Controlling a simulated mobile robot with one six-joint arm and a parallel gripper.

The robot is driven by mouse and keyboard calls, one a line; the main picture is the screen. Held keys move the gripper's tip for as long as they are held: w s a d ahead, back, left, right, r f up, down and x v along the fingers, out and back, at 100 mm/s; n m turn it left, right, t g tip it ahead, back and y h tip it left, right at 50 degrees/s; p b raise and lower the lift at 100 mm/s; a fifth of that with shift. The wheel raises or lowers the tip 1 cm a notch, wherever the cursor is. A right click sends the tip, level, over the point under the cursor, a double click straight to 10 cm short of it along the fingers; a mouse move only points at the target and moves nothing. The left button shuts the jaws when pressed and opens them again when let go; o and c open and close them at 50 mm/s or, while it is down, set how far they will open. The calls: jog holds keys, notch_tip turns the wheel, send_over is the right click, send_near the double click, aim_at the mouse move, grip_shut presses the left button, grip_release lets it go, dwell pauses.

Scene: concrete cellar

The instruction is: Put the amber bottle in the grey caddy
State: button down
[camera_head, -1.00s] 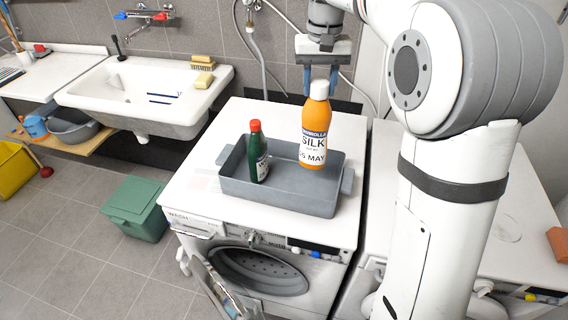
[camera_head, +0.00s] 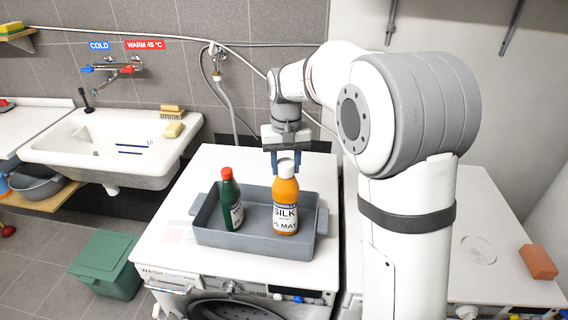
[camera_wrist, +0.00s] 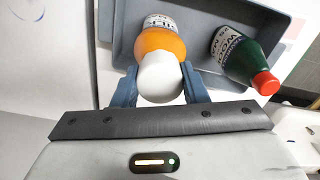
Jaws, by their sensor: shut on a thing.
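The amber bottle (camera_head: 285,207) has a white cap and a label reading SILK. It is upright within the right part of the grey caddy (camera_head: 215,237). Whether its base touches the caddy floor is hard to tell. My gripper (camera_head: 287,165) is above it, with its blue fingers shut on the bottle near the cap. In the wrist view the amber bottle (camera_wrist: 163,45) lies between the two fingers (camera_wrist: 160,88), cap towards me. The wrist view also shows part of the grey caddy (camera_wrist: 205,75).
A green bottle with a red cap (camera_head: 231,203) stands in the caddy's left part. The caddy sits on a white washing machine (camera_head: 165,245). A sink (camera_head: 110,150) is at left, a green bin (camera_head: 105,262) on the floor, and an orange-brown block (camera_head: 538,262) at far right.

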jog(key=c, duration=1.3)
grip_release()
jog(key=shift+f, duration=0.15)
jog(key=o, duration=0.4)
jog(key=shift+o, duration=0.2)
notch_tip(320, 180, up, 12)
jog(key=s+d+f+t, duration=0.1)
jog(key=s+d+f, duration=0.2)
jog(key=s, duration=0.5)
jog(key=s+d+f+t, duration=0.1)
jog(key=s+d+f, duration=0.3)
jog(key=s, duration=0.5)
jog(key=s+d+f+m+t, duration=0.1)
jog(key=s+d+f, duration=0.3)
jog(key=s, duration=0.5)
jog(key=shift+d+f, duration=0.15)
jog(key=shift+f, duration=0.15)
